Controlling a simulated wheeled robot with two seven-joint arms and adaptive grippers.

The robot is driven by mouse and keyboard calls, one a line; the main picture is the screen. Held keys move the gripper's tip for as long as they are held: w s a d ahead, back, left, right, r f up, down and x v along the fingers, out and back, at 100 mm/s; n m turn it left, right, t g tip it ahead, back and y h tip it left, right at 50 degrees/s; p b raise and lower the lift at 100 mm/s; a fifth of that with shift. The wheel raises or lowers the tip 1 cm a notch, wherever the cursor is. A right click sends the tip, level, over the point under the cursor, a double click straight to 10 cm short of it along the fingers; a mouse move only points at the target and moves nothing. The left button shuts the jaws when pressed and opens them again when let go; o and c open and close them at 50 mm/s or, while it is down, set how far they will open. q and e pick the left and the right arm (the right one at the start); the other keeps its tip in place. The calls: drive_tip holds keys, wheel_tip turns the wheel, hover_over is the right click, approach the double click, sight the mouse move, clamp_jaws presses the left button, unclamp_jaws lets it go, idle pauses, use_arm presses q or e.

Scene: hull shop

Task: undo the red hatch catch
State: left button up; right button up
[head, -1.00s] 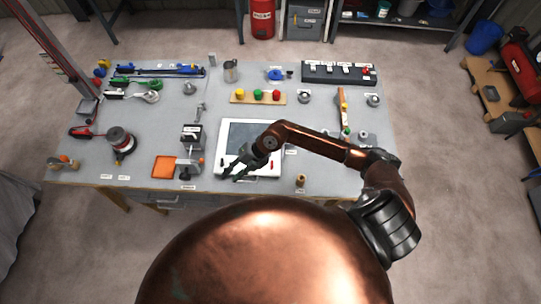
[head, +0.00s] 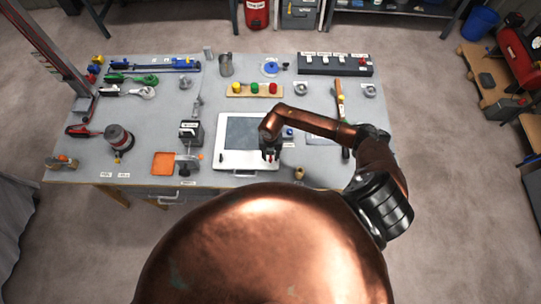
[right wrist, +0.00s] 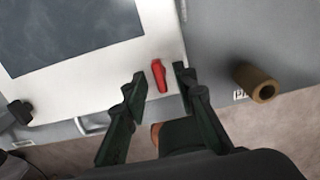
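The red hatch catch (right wrist: 159,76) is a small red lever on the white frame of the hatch (right wrist: 152,18). In the right wrist view it stands between and just beyond the two fingertips of my right gripper (right wrist: 157,78), which is open and empty. In the head view the hatch (head: 230,160) is a white-framed panel with a grey pane at the table's front middle. My right gripper (head: 270,155) hangs over its right front corner and mostly hides the red catch there. My left gripper does not show.
A tan cylinder (right wrist: 256,84) stands right of the hatch. A dark catch (right wrist: 17,113) sits at the hatch's left front corner. An orange tray (head: 163,164) lies left of the hatch, and a board with coloured buttons (head: 254,90) lies behind it.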

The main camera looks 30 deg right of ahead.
drive_tip(key=shift+f, duration=0.15)
drive_tip(key=shift+c, duration=0.4)
clamp_jaws()
